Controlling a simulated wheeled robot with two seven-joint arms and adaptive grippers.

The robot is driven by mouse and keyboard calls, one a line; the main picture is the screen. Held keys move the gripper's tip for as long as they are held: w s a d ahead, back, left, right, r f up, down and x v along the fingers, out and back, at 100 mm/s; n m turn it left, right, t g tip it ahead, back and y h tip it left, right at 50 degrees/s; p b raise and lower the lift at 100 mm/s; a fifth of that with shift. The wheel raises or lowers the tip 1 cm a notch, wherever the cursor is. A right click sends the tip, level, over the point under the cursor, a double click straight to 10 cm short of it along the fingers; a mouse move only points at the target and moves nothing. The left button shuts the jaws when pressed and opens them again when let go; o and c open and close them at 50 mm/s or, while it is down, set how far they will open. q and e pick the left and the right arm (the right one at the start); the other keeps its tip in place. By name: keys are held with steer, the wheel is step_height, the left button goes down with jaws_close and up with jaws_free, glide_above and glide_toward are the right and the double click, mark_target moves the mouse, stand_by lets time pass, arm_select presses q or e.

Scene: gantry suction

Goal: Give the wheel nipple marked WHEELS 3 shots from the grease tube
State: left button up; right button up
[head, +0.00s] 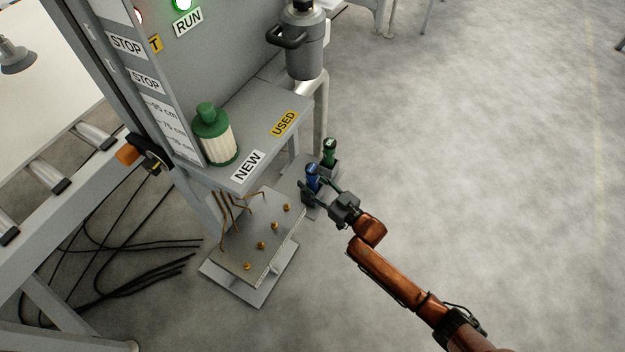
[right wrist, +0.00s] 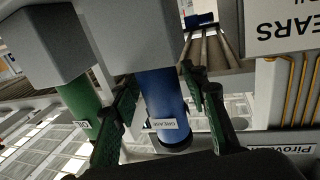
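The blue grease tube (head: 312,179) stands upright in a holder beside the nipple plate. In the right wrist view the tube (right wrist: 163,100) carries a label reading GREASE. My right gripper (head: 320,188) is open, with one finger on each side of the blue tube; I cannot tell whether either finger touches it. The gripper also shows in the right wrist view (right wrist: 160,90). Several brass nipples (head: 261,245) sit in a row on the grey plate (head: 238,247); which is marked WHEELS cannot be read. My left gripper is not in view.
A green tube (head: 329,152) stands close behind the blue one. Copper pipes (head: 232,205) rise at the plate's far edge. Above is a shelf (head: 262,112) with NEW and USED labels and a green-capped filter (head: 213,135). Floor at right is clear.

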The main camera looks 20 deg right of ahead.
jaws_close()
steer(key=shift+r, duration=0.1)
stand_by(0.4)
